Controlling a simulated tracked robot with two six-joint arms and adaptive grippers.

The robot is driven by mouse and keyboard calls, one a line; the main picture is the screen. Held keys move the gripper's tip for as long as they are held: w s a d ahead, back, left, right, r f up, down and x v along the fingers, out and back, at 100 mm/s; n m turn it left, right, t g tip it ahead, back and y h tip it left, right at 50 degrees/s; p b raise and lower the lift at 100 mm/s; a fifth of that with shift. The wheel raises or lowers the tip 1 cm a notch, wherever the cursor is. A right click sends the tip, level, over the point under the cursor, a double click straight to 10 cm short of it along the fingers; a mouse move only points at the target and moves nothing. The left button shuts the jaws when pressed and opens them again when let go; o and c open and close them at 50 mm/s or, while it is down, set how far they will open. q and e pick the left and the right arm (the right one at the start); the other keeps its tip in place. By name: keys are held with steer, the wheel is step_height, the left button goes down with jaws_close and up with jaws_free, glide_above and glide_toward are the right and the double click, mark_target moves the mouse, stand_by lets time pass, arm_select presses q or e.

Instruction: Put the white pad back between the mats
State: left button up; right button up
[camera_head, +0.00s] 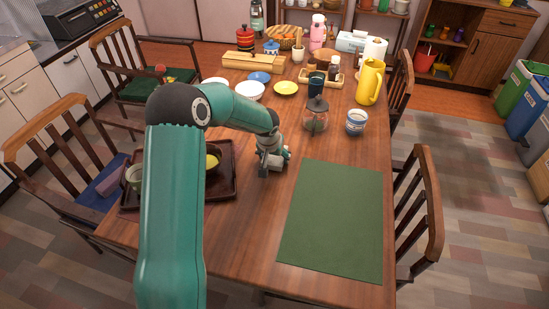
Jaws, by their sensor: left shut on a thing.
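My left gripper (271,165) is low over the table (250,215), between a dark brown tray (223,190) and a green mat (335,220). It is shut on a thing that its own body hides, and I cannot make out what. I cannot pick out the white pad. The green mat lies flat and bare at the table's front right. I see no second mat for certain; my left arm covers much of the front left. My right gripper is not in view.
Chairs flank the table. Bare wood shows between tray and mat.

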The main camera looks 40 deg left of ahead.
arm_select(q)
steer(key=shift+f, duration=0.25)
steer(key=o, duration=1)
steer(key=shift+r, duration=0.1)
steer(key=v, duration=1.2)
